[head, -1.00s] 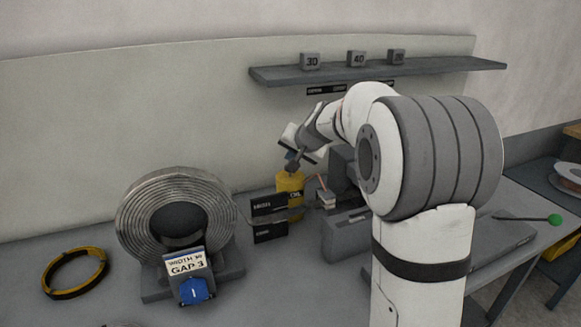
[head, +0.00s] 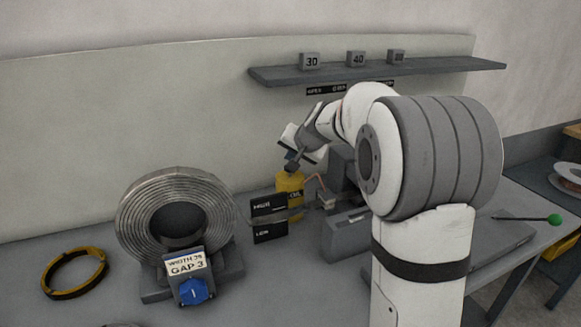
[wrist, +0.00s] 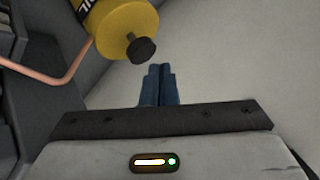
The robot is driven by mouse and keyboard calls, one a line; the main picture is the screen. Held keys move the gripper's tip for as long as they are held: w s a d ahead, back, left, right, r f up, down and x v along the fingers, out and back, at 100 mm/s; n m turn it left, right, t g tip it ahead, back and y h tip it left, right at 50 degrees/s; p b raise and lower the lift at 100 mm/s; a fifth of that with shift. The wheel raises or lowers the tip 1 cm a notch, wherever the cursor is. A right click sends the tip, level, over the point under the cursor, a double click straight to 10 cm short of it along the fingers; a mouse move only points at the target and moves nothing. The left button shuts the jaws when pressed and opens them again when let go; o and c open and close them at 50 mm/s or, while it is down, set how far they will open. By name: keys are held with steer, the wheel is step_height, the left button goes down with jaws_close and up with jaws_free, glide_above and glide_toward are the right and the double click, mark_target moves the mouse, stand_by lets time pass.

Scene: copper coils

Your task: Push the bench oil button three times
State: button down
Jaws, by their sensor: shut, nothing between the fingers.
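The yellow oil can (head: 289,186) stands on the bench beside the black label plate, partly behind it. In the wrist view the oil can (wrist: 118,22) shows at the top with its dark round button (wrist: 141,49) on its end. My gripper (head: 291,157) is just above the can's top in the head view and covers most of the button there. In the wrist view my gripper's blue fingers (wrist: 159,72) are together and empty. Their tips are close beside the button, with a small gap showing between them in the picture.
A copper-coloured pipe (wrist: 60,80) runs beside the can. The black label plate (head: 268,220) stands in front. A grey coil (head: 135,225) with a blue knob (head: 194,291) and a yellow-black ring (head: 75,290) are to the left. A shelf (head: 430,66) with marked blocks hangs above.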

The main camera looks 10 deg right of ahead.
steer(key=shift+f, duration=0.2)
steer(key=shift+f+b, duration=0.3)
steer(key=shift+b, duration=0.25)
steer(key=shift+f+b, duration=0.9)
stand_by(0.9)
steer(key=shift+r, duration=0.1)
steer(key=shift+r+p, duration=1)
steer(key=shift+r, duration=0.25)
steer(key=shift+r+p, duration=1.85)
steer(key=shift+r, duration=0.7)
stand_by(0.5)
